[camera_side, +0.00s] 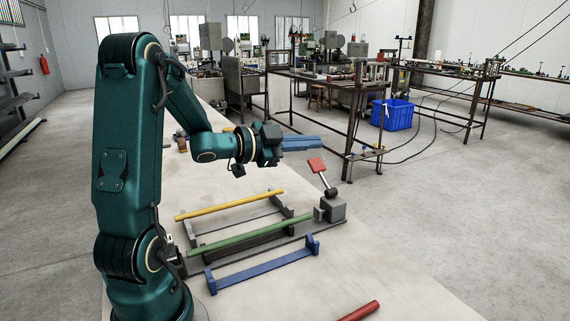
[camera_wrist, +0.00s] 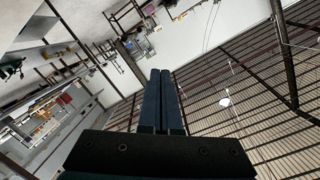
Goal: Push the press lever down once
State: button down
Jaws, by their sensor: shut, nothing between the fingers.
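The press lever (camera_side: 323,173) stands on the grey press block (camera_side: 331,208) at the right end of the rod fixture. It is raised and tilted up to the left, with a red pad (camera_side: 317,165) at its top. My gripper (camera_side: 320,143) is in the air just above the red pad and looks apart from it. Its blue fingers are together and empty, pointing right in the side view. The wrist view shows the two shut fingers (camera_wrist: 167,75) but neither the lever nor the press.
A green rod (camera_side: 250,234) and a yellow rod (camera_side: 230,205) lie across holders left of the press. A blue holder (camera_side: 262,266) is empty in front. A red rod (camera_side: 358,311) lies near the front edge. Workbenches and a blue crate (camera_side: 392,115) stand beyond the table.

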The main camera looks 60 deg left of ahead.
jog(key=s+a+f+n+g+y, duration=0.1)
jog(key=s+a+f+n+y, duration=0.1)
jog(key=a, duration=0.3)
jog(key=shift+s+a+f+n, duration=0.3)
jog(key=shift+s+f, duration=0.05)
jog(key=shift+f, duration=0.55)
send_over(322, 176)
jog(key=s, duration=0.2)
notch_tip(322, 176, down, 2)
jog(key=shift+s+a+f, duration=0.1)
jog(key=shift+a+f, duration=0.35)
jog(key=shift+f, duration=0.45)
jog(key=shift+s+a+f, duration=0.1)
jog(key=shift+a+f, duration=0.3)
jog(key=shift+f, duration=0.45)
